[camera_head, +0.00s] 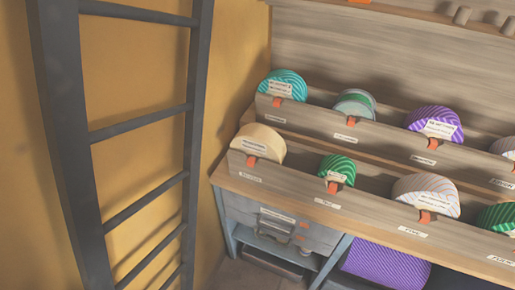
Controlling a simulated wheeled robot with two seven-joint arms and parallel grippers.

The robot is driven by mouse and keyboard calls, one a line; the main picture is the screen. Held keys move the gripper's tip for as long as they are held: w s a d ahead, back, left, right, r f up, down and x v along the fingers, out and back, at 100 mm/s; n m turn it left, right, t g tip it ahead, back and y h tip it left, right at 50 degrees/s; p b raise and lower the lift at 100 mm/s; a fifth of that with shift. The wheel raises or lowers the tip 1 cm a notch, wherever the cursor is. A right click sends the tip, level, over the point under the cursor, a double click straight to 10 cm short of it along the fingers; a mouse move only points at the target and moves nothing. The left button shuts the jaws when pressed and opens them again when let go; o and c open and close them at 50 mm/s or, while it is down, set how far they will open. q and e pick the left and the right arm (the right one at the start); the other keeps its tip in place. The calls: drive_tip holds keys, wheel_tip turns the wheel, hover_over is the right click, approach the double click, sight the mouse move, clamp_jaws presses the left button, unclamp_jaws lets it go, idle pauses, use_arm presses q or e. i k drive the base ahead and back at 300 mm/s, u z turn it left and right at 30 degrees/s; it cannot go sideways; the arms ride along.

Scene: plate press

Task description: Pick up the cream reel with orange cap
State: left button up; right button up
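The cream reel (260,141) stands upright at the left end of the front wooden trough, with a small label on its face and an orange tab (251,160) below it on the trough's front. Its lower part is hidden behind the trough board. Neither of my grippers shows in the camera_head view.
The front trough (290,187) also holds a green striped reel (338,168) and a white striped reel (427,195). The back trough (320,122) holds teal (283,84), grey-green (355,103) and purple (434,122) reels. A dark ladder (140,122) stands at the left.

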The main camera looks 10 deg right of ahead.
sight(256, 141)
drive_tip(key=u, duration=2.35)
drive_tip(key=k, duration=0.8)
drive_tip(key=z, duration=1.15)
drive_tip(key=i, duration=0.5)
